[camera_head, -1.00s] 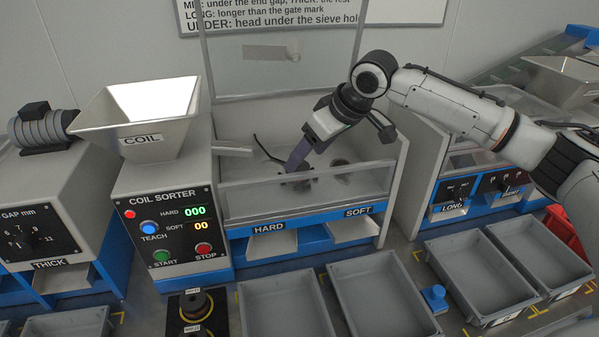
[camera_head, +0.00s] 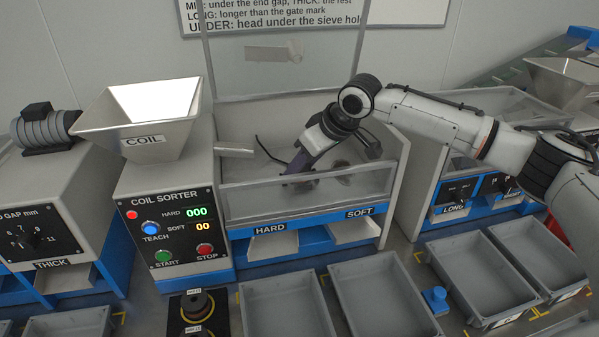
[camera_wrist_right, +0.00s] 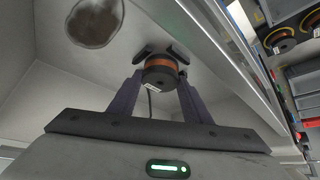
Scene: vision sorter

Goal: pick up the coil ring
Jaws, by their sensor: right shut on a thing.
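The coil ring (camera_wrist_right: 160,70) shows in the right wrist view as a short dark cylinder with an orange-brown winding band and a small white label. My right gripper (camera_wrist_right: 160,62) has its two dark fingers on either side of it and is shut on it. In the head view my right gripper (camera_head: 297,168) reaches down into the clear-fronted bay of the coil sorter (camera_head: 165,225). There the ring is mostly hidden behind the fingers and the front panel. My left gripper is not in view.
The bay's clear front panel (camera_head: 345,184) and side walls surround my gripper. Grey trays (camera_head: 283,285) stand in front. Another dark coil (camera_head: 196,303) sits on a black stand at the front.

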